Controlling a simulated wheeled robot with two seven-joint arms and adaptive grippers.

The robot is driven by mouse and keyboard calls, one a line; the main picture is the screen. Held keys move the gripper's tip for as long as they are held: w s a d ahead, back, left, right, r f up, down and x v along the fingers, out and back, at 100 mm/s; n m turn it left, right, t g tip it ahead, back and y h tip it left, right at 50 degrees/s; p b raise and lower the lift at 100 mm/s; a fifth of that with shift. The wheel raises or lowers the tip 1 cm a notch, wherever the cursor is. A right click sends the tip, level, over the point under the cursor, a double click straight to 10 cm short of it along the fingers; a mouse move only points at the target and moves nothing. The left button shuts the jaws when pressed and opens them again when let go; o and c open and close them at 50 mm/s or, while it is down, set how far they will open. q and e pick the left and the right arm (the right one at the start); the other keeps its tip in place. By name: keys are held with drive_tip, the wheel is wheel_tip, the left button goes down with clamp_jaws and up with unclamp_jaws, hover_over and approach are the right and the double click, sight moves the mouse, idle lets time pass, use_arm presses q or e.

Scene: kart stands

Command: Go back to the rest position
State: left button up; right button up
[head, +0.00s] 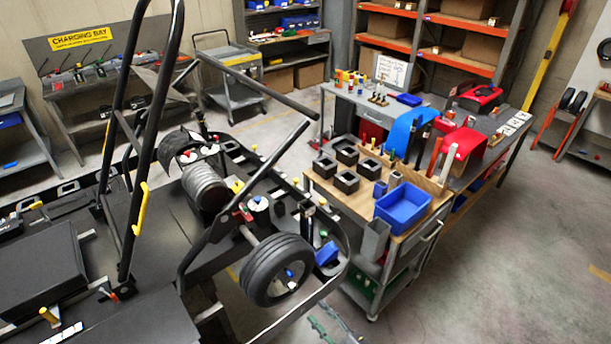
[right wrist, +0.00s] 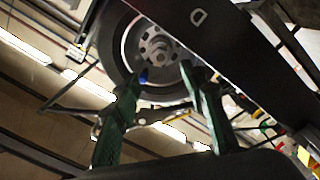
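My right gripper (head: 329,322) shows at the bottom of the head view, low over the floor and beside the kart's near wheel. In the right wrist view its two dark green fingers (right wrist: 165,80) stand apart with nothing between them. The kart wheel (head: 272,271) has a black tyre and a small blue part at its hub. It also shows behind the fingers in the right wrist view (right wrist: 158,45), apart from them as far as I can tell. My left gripper is not in view.
The black kart frame (head: 335,287) with its tall bars fills the left. A wooden-topped cart (head: 408,246) with a blue bin (head: 402,207) and black holders stands to the right of the wheel. A grey workbench (head: 475,130) is behind it. The floor at the right is clear.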

drive_tip(key=s+d+f+m+g+h+b, duration=0.1)
drive_tip(key=d+f+m+h, duration=0.3)
drive_tip(key=f, duration=0.7)
drive_tip(key=s+d+f+m+g+h, duration=0.1)
drive_tip(key=s+d+f+m, duration=0.1)
drive_tip(key=d+f, duration=0.7)
drive_tip(key=s+d+f+m+g+h, duration=0.2)
drive_tip(key=s+f, duration=0.2)
drive_tip(key=f, duration=0.4)
drive_tip(key=s+d+f+m+g+h, duration=0.1)
drive_tip(key=s+d+f, duration=0.2)
drive_tip(key=s+f, duration=0.35)
drive_tip(key=s+d+f+m+g+h, duration=0.1)
drive_tip(key=s+d+f+m+g, duration=0.1)
drive_tip(key=s+f, duration=0.5)
drive_tip(key=s+d+f+m+g+h+b, duration=0.1)
drive_tip(key=s+f, duration=0.5)
drive_tip(key=s, duration=0.9)
drive_tip(key=s+d+f+m+g+b, duration=0.1)
drive_tip(key=s+d+f+m+g, duration=0.3)
drive_tip(key=s+f, duration=0.3)
drive_tip(key=s+d+g, duration=0.1)
drive_tip(key=s, duration=0.3)
drive_tip(key=shift+s+f+g+h, duration=0.3)
drive_tip(key=shift+s+f+h, duration=0.05)
drive_tip(key=shift+s+h, duration=0.05)
